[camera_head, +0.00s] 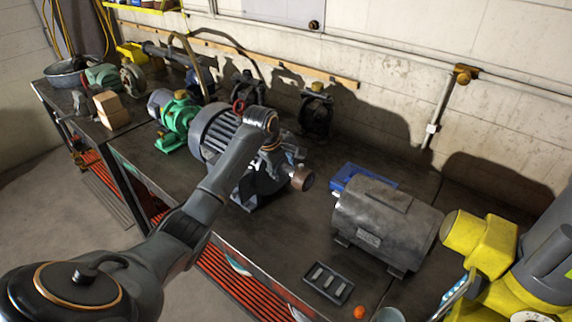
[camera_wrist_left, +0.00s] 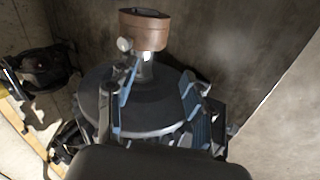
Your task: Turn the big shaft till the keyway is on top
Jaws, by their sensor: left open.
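The big grey finned motor (camera_head: 215,132) stands on the bench behind my left arm. Its shaft end carries a brown cylindrical collar (camera_head: 302,178), pointing right. In the left wrist view the brown collar (camera_wrist_left: 146,32) shows with a small round knob on its side, and the bright shaft (camera_wrist_left: 147,70) runs from it to the dark round motor face (camera_wrist_left: 140,112). I cannot make out the keyway. My left gripper (camera_head: 288,157) is at the motor's shaft end. In the wrist view its blue fingers (camera_wrist_left: 160,88) are apart, in front of the motor face. My right gripper is not in view.
A grey motor (camera_head: 385,222) stands right of the shaft, with a blue tray (camera_head: 360,177) behind it and a dark tray (camera_head: 328,283) in front. A green pump (camera_head: 178,118) stands left. Yellow machinery (camera_head: 480,240) is at the right. Bare bench (camera_head: 275,240) lies in front.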

